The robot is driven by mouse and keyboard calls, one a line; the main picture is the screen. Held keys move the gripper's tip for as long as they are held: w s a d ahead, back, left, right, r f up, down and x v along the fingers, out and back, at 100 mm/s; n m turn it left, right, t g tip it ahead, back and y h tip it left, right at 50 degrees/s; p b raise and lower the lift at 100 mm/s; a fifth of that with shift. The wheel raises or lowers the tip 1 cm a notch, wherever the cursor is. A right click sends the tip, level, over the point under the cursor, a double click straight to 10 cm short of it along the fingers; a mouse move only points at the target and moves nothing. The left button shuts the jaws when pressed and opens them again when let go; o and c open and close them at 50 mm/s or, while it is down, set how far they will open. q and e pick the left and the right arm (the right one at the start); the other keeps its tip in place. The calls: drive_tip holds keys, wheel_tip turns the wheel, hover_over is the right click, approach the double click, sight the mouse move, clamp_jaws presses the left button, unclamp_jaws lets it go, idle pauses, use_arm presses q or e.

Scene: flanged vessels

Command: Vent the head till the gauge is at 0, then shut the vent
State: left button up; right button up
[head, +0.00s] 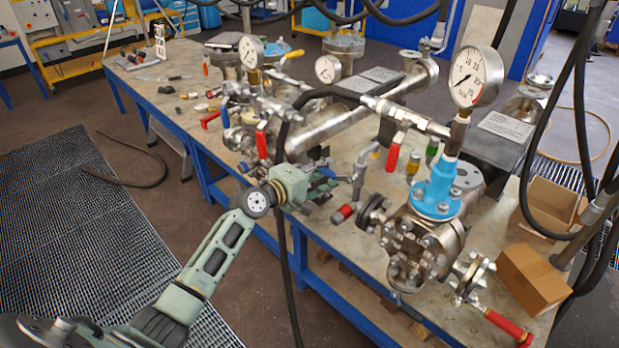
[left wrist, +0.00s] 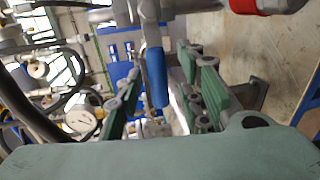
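The nearest vessel head (head: 415,245) is a bolted steel body with a blue flange (head: 436,196). A large round gauge (head: 475,77) stands on it; I cannot read its needle surely. A red-handled valve (head: 393,157) sits on the line behind. Another red lever (head: 508,326) hangs at the front right, and a red-ended fitting (head: 343,213) is left of the vessel. My left gripper (head: 318,184) is open near the bench's front edge, left of that fitting. In the left wrist view, a blue handle (left wrist: 157,77) shows between its spread fingers (left wrist: 162,85), with gaps beside it. I cannot tell whether they touch.
More vessels with smaller gauges (head: 251,52) (head: 328,69) stand farther back on the bench. Cardboard boxes (head: 533,277) sit at the right end. Black hoses hang at the right, and one crosses the bench near my gripper. Small fittings lie on the bench's far left.

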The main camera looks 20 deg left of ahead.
use_arm(q)
drive_tip(key=v, duration=1.1)
drive_tip(key=shift+s, duration=0.1)
drive_tip(key=s+a+f+m+g+y, duration=0.15)
drive_tip(key=s+f, duration=0.25)
drive_tip(key=f, duration=0.8)
drive_tip(key=s+f+m+g+y, duration=0.25)
drive_tip(key=s+f, duration=0.25)
drive_tip(key=f, duration=0.8)
drive_tip(key=s+a+f+m+g+y, duration=0.15)
drive_tip(key=s+f, duration=0.25)
drive_tip(key=f, duration=0.8)
drive_tip(key=s+d+f+m+g+b, duration=0.1)
drive_tip(key=s+d+f+m+g, duration=0.15)
drive_tip(key=s+f, duration=0.7)
drive_tip(key=s+d+f+m+g, duration=0.2)
drive_tip(key=s+f+m+g, duration=0.1)
drive_tip(key=s+f, duration=0.6)
drive_tip(key=s+d+f+m+g, duration=0.1)
drive_tip(key=s+d+f+m, duration=0.1)
drive_tip(key=s, duration=0.8)
drive_tip(key=s+d+f+m+g, duration=0.1)
drive_tip(key=s+d+f+m, duration=0.2)
drive_tip(key=s, duration=0.7)
drive_tip(key=shift+d+m+g+b, duration=0.25)
drive_tip(key=shift+m+g+b, duration=0.05)
drive_tip(key=shift+m+g, duration=0.1)
